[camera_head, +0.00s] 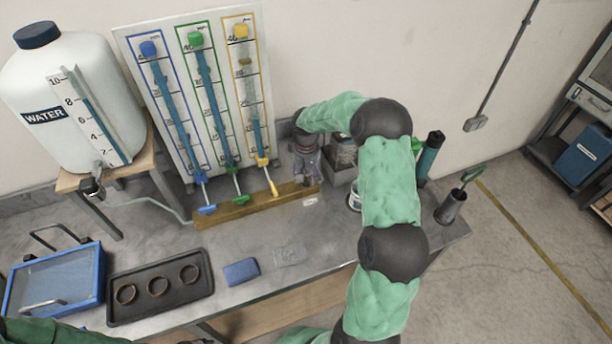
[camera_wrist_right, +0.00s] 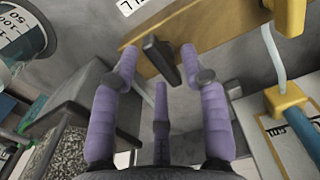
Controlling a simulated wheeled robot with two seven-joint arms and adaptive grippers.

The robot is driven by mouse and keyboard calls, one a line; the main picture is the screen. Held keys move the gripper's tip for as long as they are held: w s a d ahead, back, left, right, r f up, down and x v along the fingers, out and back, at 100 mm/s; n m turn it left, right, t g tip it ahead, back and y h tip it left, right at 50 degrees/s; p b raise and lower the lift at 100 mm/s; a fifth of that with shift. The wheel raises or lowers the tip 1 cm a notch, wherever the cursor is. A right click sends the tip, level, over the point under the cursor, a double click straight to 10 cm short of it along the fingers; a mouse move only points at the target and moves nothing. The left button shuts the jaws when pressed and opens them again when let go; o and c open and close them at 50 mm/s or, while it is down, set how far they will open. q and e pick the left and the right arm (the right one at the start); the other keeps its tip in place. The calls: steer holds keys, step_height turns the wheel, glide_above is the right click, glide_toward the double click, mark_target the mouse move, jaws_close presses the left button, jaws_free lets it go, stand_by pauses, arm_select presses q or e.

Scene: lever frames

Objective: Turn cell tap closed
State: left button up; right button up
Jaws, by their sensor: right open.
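A dark lever handle (camera_wrist_right: 160,60) stands out from a wooden rail (camera_wrist_right: 150,38) in the right wrist view. My right gripper (camera_wrist_right: 158,62), with purple fingers, is open, and the lever lies between its fingertips; I cannot tell whether they touch it. In the head view my right gripper (camera_head: 306,178) is at the right end of the wooden rail (camera_head: 240,208) and hides the lever. On the rail to its left are a blue tap (camera_head: 207,210), a green tap (camera_head: 241,199) and a yellow tap (camera_head: 273,188). My left gripper is out of view.
A panel with three gauge tubes (camera_head: 205,90) stands behind the rail. A white water tank (camera_head: 70,95) is at left. A dark tray with rings (camera_head: 160,300), a blue-rimmed tray (camera_head: 98,270) and a blue sponge (camera_head: 241,271) lie on the bench front.

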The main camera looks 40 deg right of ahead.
steer(key=shift+f, duration=0.15)
steer(key=shift+c, duration=0.3)
jaws_close()
